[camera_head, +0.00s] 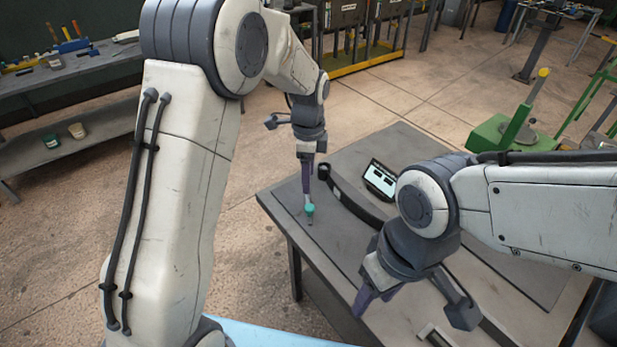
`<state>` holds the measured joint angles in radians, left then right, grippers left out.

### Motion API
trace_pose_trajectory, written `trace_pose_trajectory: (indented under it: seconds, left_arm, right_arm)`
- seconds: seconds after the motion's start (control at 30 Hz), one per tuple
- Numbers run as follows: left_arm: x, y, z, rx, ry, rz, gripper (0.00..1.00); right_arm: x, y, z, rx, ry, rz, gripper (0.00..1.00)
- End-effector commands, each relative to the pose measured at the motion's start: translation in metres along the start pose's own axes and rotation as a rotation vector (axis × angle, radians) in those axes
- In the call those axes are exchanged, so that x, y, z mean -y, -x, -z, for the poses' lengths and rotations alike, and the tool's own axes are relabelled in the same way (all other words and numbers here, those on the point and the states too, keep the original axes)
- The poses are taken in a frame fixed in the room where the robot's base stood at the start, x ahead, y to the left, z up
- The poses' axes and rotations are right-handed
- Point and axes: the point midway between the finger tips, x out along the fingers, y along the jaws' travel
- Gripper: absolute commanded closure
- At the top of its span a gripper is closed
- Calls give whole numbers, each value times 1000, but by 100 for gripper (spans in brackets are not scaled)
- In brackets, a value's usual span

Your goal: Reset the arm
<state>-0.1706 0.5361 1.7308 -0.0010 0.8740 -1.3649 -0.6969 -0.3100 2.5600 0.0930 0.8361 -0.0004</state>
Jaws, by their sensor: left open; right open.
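My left gripper (307,190) points down over the near left part of the grey table (349,254). Its purple fingers are seen nearly edge-on. A small teal-topped piece (309,210) shows right at its fingertips; I cannot tell whether they touch it. My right gripper (376,296) is over the table's near side, with purple fingers pointing down and to the left. It is open, and nothing shows between its fingers. My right arm hides part of the tabletop.
A small device with a lit screen (380,179) stands on the table beside a dark curved strip (352,203). A tool bench (75,72) stands at the left, green equipment (515,130) at the right. Open floor surrounds the table.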

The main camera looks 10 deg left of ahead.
Motion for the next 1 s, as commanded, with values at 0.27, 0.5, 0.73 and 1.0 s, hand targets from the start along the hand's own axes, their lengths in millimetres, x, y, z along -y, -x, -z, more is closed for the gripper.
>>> trace_pose_trajectory:
  seconds: [0.27,0.5,0.73,1.0]
  left_arm:
    - [-2,1,2,-1,4,1,34]
    - [-74,41,45,-25,209,9,34]
    - [-208,71,69,-67,588,-7,34]
    - [-294,66,54,-83,865,-40,34]
  right_arm:
    - [0,0,0,0,0,0,50]
    - [0,0,0,0,0,0,50]
    - [0,0,0,0,0,0,50]
    - [0,0,0,0,0,0,50]
